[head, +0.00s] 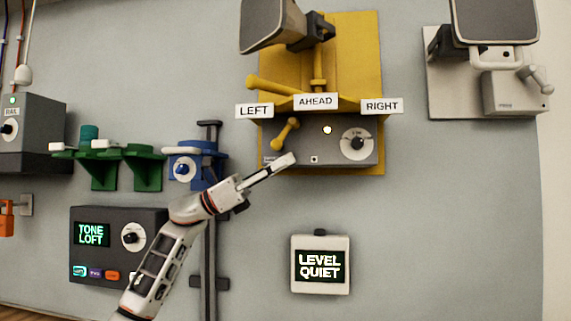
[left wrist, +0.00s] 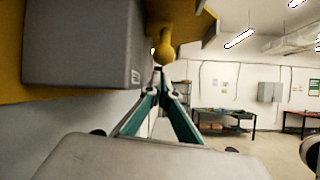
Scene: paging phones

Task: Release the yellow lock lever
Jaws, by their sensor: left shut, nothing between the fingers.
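The yellow lock lever (head: 286,133) is a short lever with a rounded knob, tilted up to the right, at the left of the grey box (head: 335,150) on the yellow wall plate. My left gripper (head: 292,160) is shut and empty, its tips in front of the box's lower left part, just below the lever in the head view. In the left wrist view, the fingertips (left wrist: 158,70) meet just below a yellow knob (left wrist: 166,34), probably the lever's. I cannot tell whether they touch it. My right gripper is in neither view.
Above the box are a yellow handle (head: 268,86), LEFT, AHEAD and RIGHT labels and a grey horn (head: 270,24). A blue bracket (head: 205,160) and green holders (head: 105,165) stand left.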

